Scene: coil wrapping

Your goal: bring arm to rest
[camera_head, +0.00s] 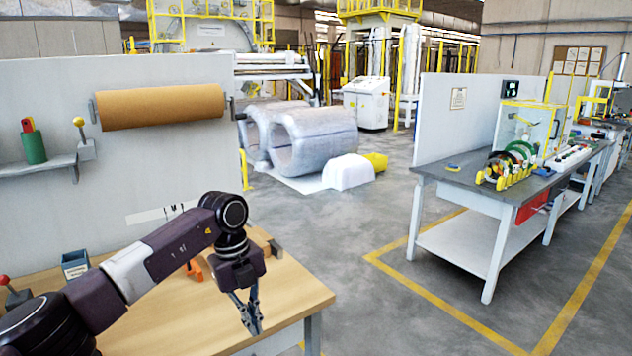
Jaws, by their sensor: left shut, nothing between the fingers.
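My left arm comes in from the lower left over a wooden workbench (295,297). My left gripper (255,328) points down above the bench near its front right corner. Its fingers are shut with nothing between them. The gripper stands apart from the things on the bench. My right gripper is not in view.
An orange object (194,270) and a dark blue-grey box (75,264) are on the bench, partly near my arm. A brown paper roll (161,106) hangs on the panel behind. Wrapped coils (318,139) stand beyond. A grey table (455,181) with tools is at right; floor between is clear.

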